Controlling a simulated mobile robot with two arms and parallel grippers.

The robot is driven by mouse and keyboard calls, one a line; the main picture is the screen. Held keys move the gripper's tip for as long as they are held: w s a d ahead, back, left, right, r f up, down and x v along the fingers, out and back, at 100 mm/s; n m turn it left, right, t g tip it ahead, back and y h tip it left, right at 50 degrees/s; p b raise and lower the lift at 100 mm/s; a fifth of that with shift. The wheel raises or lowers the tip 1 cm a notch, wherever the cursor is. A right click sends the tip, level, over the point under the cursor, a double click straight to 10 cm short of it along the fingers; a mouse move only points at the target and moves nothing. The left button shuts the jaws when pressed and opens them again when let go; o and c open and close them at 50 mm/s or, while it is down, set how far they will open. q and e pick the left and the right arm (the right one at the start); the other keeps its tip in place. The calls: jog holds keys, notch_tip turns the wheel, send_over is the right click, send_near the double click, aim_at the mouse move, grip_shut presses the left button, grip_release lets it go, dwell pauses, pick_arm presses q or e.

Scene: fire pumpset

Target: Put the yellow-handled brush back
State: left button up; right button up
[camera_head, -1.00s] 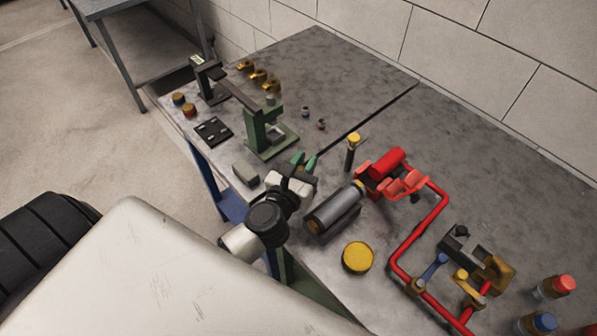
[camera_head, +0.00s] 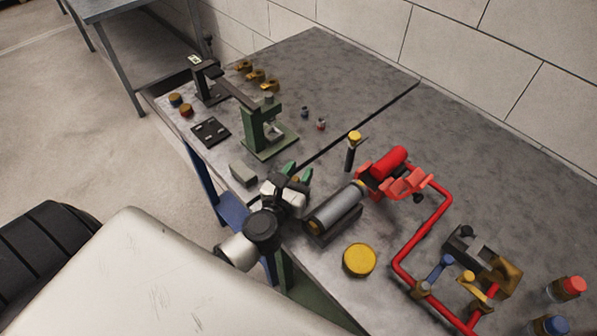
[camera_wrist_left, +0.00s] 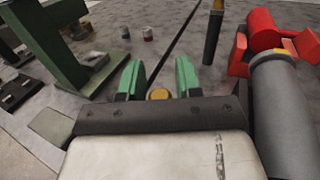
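My left gripper (camera_head: 295,175) is over the near side of the bench, between the green press and the grey cylinder. Its green fingers (camera_wrist_left: 159,80) stand apart with a round yellow end (camera_wrist_left: 158,95) between them. A dark upright rod with a yellow top (camera_head: 351,152) stands on the bench beyond the cylinder. It also shows in the left wrist view (camera_wrist_left: 213,30). I cannot tell whether it is a brush. My right gripper is not in view.
The green press (camera_head: 268,130) and a small grey block (camera_head: 243,173) are left of the gripper. The grey cylinder (camera_head: 335,210), red clamp (camera_head: 395,172) and red pipe (camera_head: 428,232) are to its right. A yellow disc (camera_head: 359,260) lies nearer. The bench's back right is clear.

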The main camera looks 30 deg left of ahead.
pick_arm(q)
jog(key=shift+o, duration=0.7)
jog(key=shift+r, duration=0.1)
jog(key=shift+r+p, duration=0.25)
jog(key=shift+p, duration=0.05)
jog(key=s+b, duration=0.1)
jog(key=s, duration=0.2)
jog(key=s+b, duration=0.1)
jog(key=s, duration=0.3)
jog(key=s+b, duration=0.2)
jog(key=s, duration=0.1)
jog(key=shift+s+d+f, duration=0.3)
jog(key=shift+s+f, duration=0.05)
jog(key=shift+s, duration=0.05)
jog(key=shift+s+r, duration=0.2)
jog(key=shift+s, duration=0.45)
